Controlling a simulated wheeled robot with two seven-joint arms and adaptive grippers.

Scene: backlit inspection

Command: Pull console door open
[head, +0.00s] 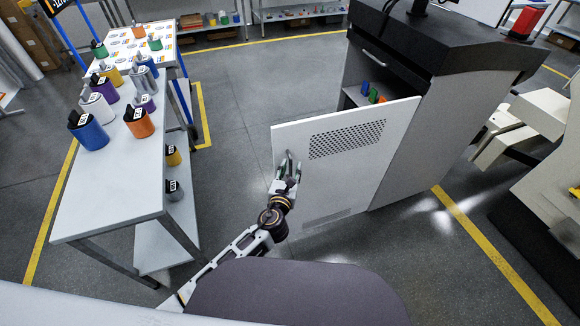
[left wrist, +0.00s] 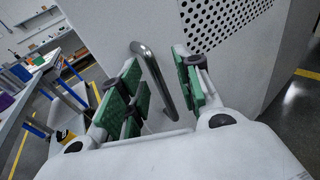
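The console door (head: 335,160) is a white panel with a perforated patch. It stands partly open, swung out from the grey console (head: 430,130), and the inside shows above it. The door's handle (left wrist: 155,75) is a curved metal bar near its left edge; in the head view it is small and partly hidden by the gripper. My left gripper (head: 287,170) is at the handle. In the left wrist view its green-padded fingers (left wrist: 160,90) are apart, with the bar between them and gaps visible around it. My right gripper is not in view.
Inside the console, small coloured items (head: 373,94) stand on a shelf. A white table (head: 110,190) with several coloured canisters is on the left. White and grey equipment (head: 540,110) stands at the right. The floor between table and door is clear.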

